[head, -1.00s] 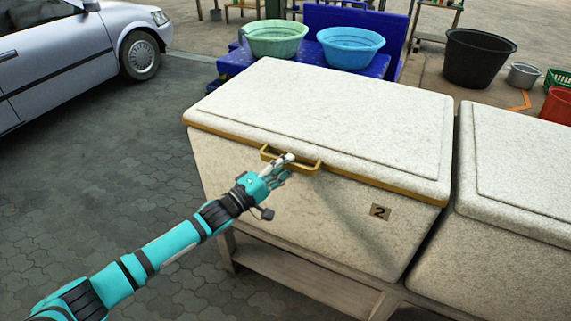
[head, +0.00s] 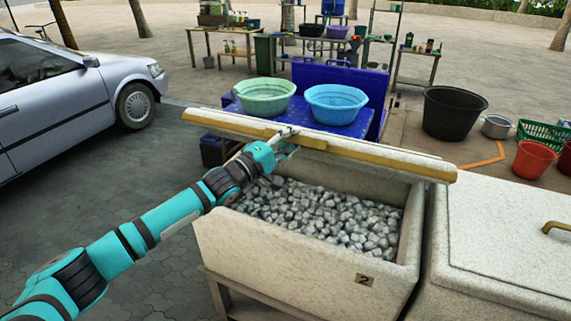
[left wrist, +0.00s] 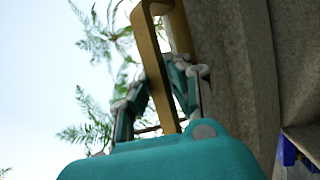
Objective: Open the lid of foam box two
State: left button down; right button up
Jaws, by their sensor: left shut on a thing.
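Foam box two (head: 300,262) is a pale speckled box with a "2" label on its front, standing on a low stand. Its lid (head: 400,159) is raised well up at the front edge, and grey stones or ice-like lumps (head: 325,214) show inside. My left gripper (head: 288,138) is at the lid's front edge, shut on the yellow lid handle. In the left wrist view the handle (left wrist: 154,65) passes between the fingers of my left gripper (left wrist: 160,95). My right gripper is not in view.
A second closed foam box (head: 510,235) stands close on the right. Behind are a blue table with a green basin (head: 264,97) and a blue basin (head: 336,104). A black tub (head: 453,113) stands back right. A silver car (head: 60,100) is at left, with open paving between.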

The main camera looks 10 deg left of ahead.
pick_arm(q)
jog(key=w+r, duration=0.2)
jog(key=r, duration=0.1)
jog(key=w+d+r, duration=0.1)
jog(key=shift+r+p, duration=0.25)
jog(key=shift+p, duration=0.1)
jog(key=c, duration=1.6)
grip_release()
jog(key=shift+s+a, duration=0.1)
jog(key=shift+c, duration=0.2)
jog(key=o, duration=0.4)
jog(key=shift+s+a+r, duration=0.1)
jog(key=shift+s, duration=0.1)
jog(key=shift+o, duration=0.2)
